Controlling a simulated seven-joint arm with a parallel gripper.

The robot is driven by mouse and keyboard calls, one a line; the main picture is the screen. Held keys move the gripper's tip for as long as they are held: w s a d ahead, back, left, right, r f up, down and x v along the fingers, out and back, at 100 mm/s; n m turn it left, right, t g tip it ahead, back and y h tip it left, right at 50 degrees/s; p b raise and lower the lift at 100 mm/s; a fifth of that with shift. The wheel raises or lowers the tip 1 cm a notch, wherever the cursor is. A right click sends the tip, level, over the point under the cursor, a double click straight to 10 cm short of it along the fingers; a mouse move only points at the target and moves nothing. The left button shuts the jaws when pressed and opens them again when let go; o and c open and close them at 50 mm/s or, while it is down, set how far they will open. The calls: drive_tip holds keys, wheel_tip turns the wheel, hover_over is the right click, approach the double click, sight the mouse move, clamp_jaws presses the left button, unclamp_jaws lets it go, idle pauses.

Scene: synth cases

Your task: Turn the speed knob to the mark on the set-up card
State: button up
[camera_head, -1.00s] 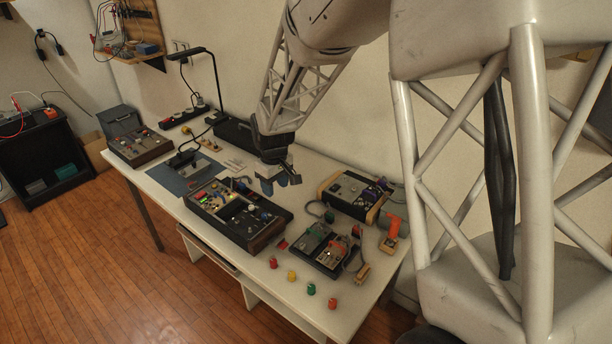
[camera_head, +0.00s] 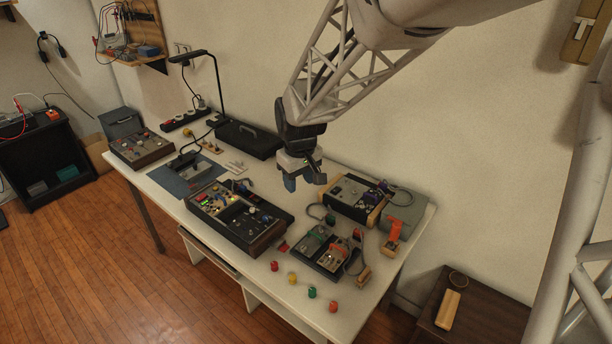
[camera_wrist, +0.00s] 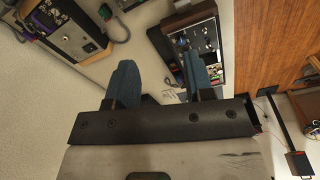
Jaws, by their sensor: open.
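My gripper (camera_head: 304,183) hangs in the air above the back middle of the bench, its two blue fingers apart and empty. In the wrist view my gripper (camera_wrist: 160,82) also shows with clear space between the fingers. A wood-sided console (camera_head: 262,232) with several knobs and coloured buttons lies in front and to the left of it; its panel also shows in the wrist view (camera_wrist: 200,45). A second unit (camera_head: 345,190) with wooden ends and a purple part stands to the right of my gripper. I cannot tell which knob is the speed knob, nor pick out the set-up card.
Two small pedal-like boxes (camera_head: 325,262) with cables lie front right. Several coloured caps (camera_head: 292,279) line the front edge. A desk lamp (camera_head: 216,85), black case (camera_head: 250,140) and another knobbed box (camera_head: 142,148) are farther left. An orange-topped object (camera_head: 395,231) stands at right.

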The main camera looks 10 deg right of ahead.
drive_tip(key=shift+s+d+r+m, duration=0.2)
drive_tip(key=shift+s+d+r, duration=0.25)
drive_tip(key=shift+s, duration=0.2)
drive_tip(key=shift+s+d+r+m, duration=0.2)
drive_tip(key=shift+s+d+r, duration=0.15)
drive_tip(key=shift+s+r, duration=0.25)
drive_tip(key=n, duration=0.5)
hover_over(265, 217)
wheel_tip(265, 217, down, 17)
drive_tip(key=shift+s+a+r, duration=0.1)
drive_tip(key=shift+a+r, duration=0.05)
drive_tip(key=shift+r, duration=0.05)
drive_tip(key=shift+f, duration=0.1)
drive_tip(key=shift+f, duration=3.8)
